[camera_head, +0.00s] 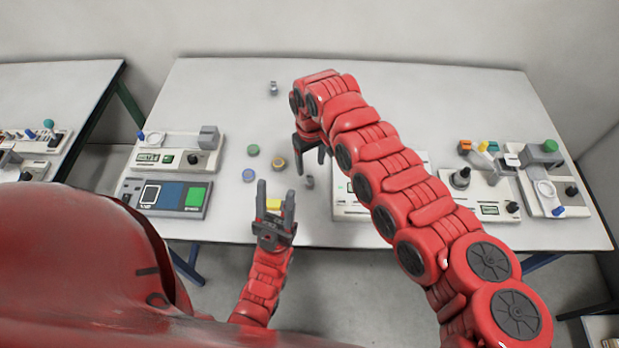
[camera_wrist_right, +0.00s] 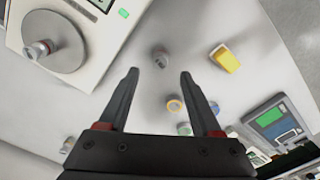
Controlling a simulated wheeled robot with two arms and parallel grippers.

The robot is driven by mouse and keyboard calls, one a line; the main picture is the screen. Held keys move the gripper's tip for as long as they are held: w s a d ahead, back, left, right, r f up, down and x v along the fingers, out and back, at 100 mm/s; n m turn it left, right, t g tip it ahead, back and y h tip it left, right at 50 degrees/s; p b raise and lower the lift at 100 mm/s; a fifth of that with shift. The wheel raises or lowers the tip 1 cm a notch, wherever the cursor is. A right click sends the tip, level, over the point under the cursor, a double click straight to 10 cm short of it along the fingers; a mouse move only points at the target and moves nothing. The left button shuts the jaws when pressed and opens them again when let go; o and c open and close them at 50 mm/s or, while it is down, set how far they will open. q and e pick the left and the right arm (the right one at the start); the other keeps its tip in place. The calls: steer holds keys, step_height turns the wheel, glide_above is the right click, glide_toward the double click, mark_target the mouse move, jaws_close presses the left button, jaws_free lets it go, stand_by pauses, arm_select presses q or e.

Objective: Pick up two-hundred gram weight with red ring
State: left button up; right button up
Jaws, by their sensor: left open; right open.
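A second metal weight (camera_wrist_right: 40,48) sits on the round pan of a white scale. A third (camera_head: 273,88) stands at the back of the table. I cannot make out a red ring on any of them. My right gripper (camera_head: 310,163) is open and empty, pointing down above the table; it also shows in the right wrist view (camera_wrist_right: 160,73). My left gripper (camera_head: 276,191) is open at the front edge.
A yellow block (camera_head: 273,204) appears between my left fingers. Green (camera_head: 253,150), blue (camera_head: 249,175) and gold (camera_head: 278,163) discs lie left of the right gripper. A white scale (camera_head: 348,207) is partly hidden by my right arm. Devices stand at left (camera_head: 165,197) and right (camera_head: 492,195).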

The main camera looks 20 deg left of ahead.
mark_target(310, 177)
steer(key=f+p, duration=0.1)
steer(key=f, duration=0.4)
steer(key=shift+a+f, duration=0.15)
steer(key=shift+a, duration=0.05)
steer(key=shift+d+f, duration=0.1)
steer(key=shift+f, duration=0.3)
jaws_close()
